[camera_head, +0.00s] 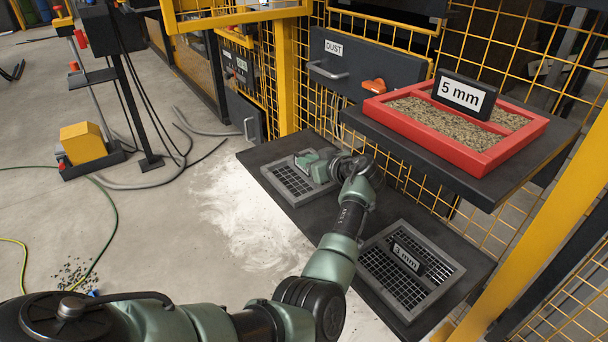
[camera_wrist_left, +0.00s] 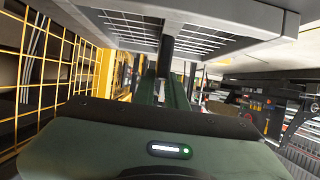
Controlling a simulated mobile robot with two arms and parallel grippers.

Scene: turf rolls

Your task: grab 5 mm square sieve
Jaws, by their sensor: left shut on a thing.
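A grey square sieve with a dark mesh (camera_head: 288,181) is at the far end of the low dark bench. My left gripper (camera_head: 306,161) is at its middle, shut on the upright part that rises from the mesh. The gripper covers any label there, so I cannot read its size. In the left wrist view the sieve's grey frame and grid (camera_wrist_left: 240,17) show at the top, with a dark upright piece running from the grid to the gripper (camera_wrist_left: 165,65). I cannot tell whether the sieve is lifted. My right gripper is not in view.
A red tray (camera_head: 480,163) of grit with a "5 mm" sign (camera_head: 464,95) stands on a dark shelf to the right. Yellow mesh fencing stands behind. Pale powder covers the floor left.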

